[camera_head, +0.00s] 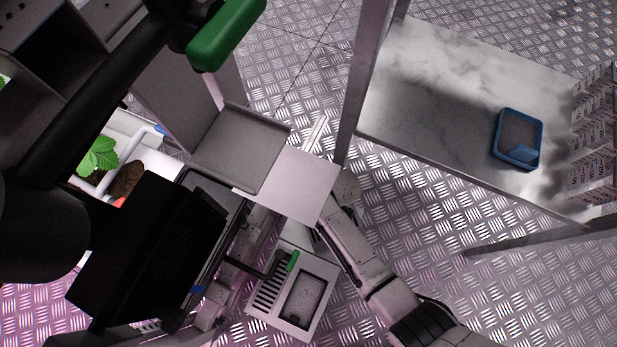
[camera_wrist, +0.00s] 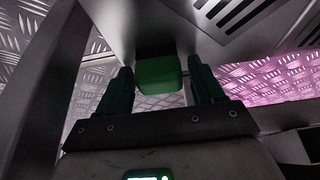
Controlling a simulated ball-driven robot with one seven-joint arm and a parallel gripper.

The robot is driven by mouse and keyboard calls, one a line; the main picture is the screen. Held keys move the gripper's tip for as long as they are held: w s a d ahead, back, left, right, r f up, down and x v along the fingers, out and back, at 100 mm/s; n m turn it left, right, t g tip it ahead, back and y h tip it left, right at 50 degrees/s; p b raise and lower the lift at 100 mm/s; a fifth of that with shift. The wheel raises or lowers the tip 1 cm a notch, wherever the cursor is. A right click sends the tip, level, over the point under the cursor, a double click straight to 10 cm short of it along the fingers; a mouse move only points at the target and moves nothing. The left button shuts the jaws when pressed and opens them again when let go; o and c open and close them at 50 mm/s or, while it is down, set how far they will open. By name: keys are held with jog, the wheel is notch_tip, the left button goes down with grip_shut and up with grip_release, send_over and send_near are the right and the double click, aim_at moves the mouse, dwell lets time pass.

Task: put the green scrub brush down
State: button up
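The green scrub brush (camera_wrist: 160,74) shows in the wrist view as a green block between the two fingers of my gripper (camera_wrist: 161,68). The fingers stand close against its sides, and it looks held. The fingers cannot be made out there. In the wrist view a grey surface lies behind the brush; whether the brush touches it I cannot tell.
A grey tray (camera_head: 240,148) and a pale plate (camera_head: 300,186) lie below the bar. A pale slotted box (camera_head: 325,283) stands lower, with a small green piece (camera_head: 292,261) over it. A marble-patterned table (camera_head: 425,95) at the right holds a blue tray (camera_head: 498,140) and is otherwise largely clear.

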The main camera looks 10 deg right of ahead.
jog(key=shift+o, duration=0.5)
jog(key=shift+r, duration=0.1)
jog(key=shift+r+p, duration=0.25)
jog(key=shift+p, duration=0.05)
jog(key=p+v, duration=0.4)
jog(key=v, duration=0.3)
